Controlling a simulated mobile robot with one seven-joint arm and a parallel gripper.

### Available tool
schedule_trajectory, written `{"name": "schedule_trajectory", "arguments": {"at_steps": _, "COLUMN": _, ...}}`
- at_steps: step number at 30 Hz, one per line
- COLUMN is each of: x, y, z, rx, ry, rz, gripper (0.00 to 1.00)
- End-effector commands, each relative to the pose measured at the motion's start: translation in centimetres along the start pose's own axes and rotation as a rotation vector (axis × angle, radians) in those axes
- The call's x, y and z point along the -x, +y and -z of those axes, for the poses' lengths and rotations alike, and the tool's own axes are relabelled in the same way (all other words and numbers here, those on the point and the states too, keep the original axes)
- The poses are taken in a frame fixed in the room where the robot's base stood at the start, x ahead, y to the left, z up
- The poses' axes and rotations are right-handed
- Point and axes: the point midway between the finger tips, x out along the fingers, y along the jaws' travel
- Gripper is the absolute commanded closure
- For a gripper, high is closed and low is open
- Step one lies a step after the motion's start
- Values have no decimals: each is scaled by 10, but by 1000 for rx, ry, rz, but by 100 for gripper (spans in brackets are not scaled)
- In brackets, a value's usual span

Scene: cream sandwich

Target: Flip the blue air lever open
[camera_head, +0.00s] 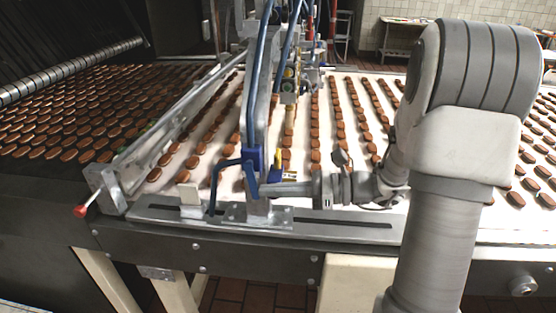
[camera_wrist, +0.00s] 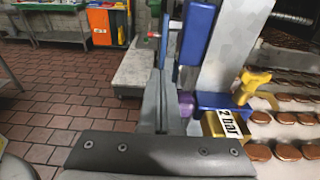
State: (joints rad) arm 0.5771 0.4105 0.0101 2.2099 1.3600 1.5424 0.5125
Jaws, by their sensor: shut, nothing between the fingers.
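The blue air lever (camera_head: 229,163) appears as a bent blue bar on the metal post left of centre in the head view. It runs left from a blue block and then hangs down. My gripper (camera_head: 269,189) reaches in from the right with its fingers shut and empty, close to the blue block at the post. I cannot tell whether they touch it. In the wrist view the shut fingers of my gripper (camera_wrist: 167,82) point away, just left of a blue bar (camera_wrist: 198,32) and a purple knob (camera_wrist: 186,104). Which blue part there is the lever is unclear.
A yellow handle (camera_wrist: 252,84) and a yellow block marked "2 bar" (camera_wrist: 226,126) sit right of the fingers in the wrist view. A white conveyor belt (camera_head: 167,182) carries rows of brown biscuits. A red-tipped handle (camera_head: 82,210) sticks out at the left corner.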

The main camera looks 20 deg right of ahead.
Motion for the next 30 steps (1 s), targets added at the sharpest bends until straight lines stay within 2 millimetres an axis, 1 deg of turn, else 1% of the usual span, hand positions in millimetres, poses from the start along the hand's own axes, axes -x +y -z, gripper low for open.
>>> {"name": "schedule_trajectory", "arguments": {"at_steps": 2, "x": -4, "y": 0, "z": 4, "rx": -5, "ry": -47, "rz": -2, "gripper": 100}}
{"name": "schedule_trajectory", "arguments": {"at_steps": 12, "x": -11, "y": 1, "z": 6, "rx": -1, "ry": -42, "rz": -2, "gripper": 100}}
{"name": "schedule_trajectory", "arguments": {"at_steps": 30, "x": -12, "y": 1, "z": 6, "rx": -2, "ry": -40, "rz": -5, "gripper": 100}}
